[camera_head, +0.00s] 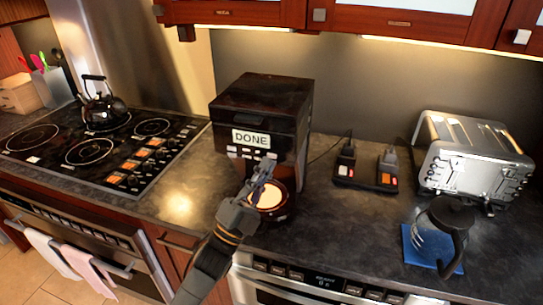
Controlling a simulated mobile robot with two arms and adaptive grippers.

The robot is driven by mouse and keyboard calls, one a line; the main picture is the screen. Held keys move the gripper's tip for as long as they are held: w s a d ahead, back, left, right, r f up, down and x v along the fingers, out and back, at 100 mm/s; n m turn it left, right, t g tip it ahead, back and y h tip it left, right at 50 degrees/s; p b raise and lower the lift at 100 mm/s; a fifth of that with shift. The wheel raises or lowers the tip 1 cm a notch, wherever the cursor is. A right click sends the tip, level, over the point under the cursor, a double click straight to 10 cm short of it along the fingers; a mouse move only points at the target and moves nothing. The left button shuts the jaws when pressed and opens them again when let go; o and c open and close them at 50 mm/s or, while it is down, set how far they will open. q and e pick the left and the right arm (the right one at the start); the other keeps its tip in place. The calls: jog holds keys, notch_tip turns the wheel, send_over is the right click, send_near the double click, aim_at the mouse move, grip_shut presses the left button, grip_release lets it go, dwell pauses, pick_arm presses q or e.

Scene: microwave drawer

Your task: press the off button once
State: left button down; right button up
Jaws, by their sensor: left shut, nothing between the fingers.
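A dark coffee machine (262,100) stands on the counter against the back wall. Its lit display (251,138) reads "DONE". A row of small pale buttons (246,151) sits just under the display; their labels are too small to read, so I cannot tell which is the off button. My left gripper (265,170) is shut and empty. Its tips point up just below the right end of the button row; I cannot tell whether they touch the machine. A cup or pot with pale contents (267,194) shows behind and beside the gripper. My right gripper is not in view.
A black stovetop (85,152) with a kettle (103,108) is at left. At right are a black double-switch unit (366,176), a silver toaster (470,160) and a dark pot (447,222) on a blue mat (416,252). Counter (335,235) is clear between gripper and mat.

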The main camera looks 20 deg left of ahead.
pick_arm(q)
jog(key=shift+w, duration=0.2)
dwell(0.4)
jog(key=shift+w, duration=0.25)
jog(key=shift+w+b, duration=0.3)
jog(key=shift+b, duration=0.05)
dwell(0.5)
jog(key=shift+s, duration=0.8)
jog(key=shift+s+a+p, duration=0.1)
jog(key=shift+s+p, duration=0.65)
jog(key=shift+s, duration=1.75)
